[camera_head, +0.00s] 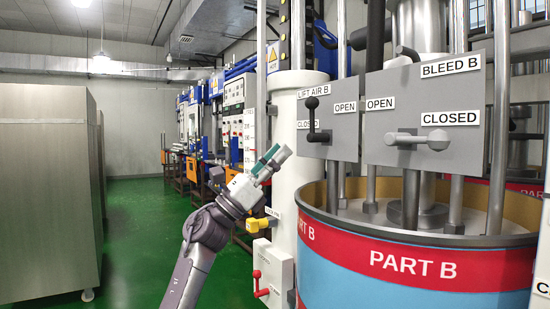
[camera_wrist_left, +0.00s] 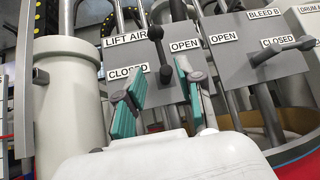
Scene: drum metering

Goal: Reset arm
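My left gripper (camera_head: 272,163) is raised in front of the white column, left of the valve panels, and touches nothing that I can see. In the left wrist view its two teal-padded fingers (camera_wrist_left: 160,95) stand apart with nothing between them. The LIFT AIR B panel (camera_head: 343,120) carries a black handle (camera_head: 312,118) between its CLOSED and OPEN labels. The BLEED B panel (camera_head: 385,95) has a grey handle (camera_head: 418,139) lying roughly level below its CLOSED label. Both handles are clear of the fingers. My right gripper is in neither view.
The PART B drum (camera_head: 420,265) stands below the panels at the right. A white column (camera_head: 288,175) with a yellow valve (camera_head: 257,224) and a red-handled valve (camera_head: 260,284) is beside it. A metal cabinet (camera_head: 48,190) stands left; green floor (camera_head: 140,230) is free between.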

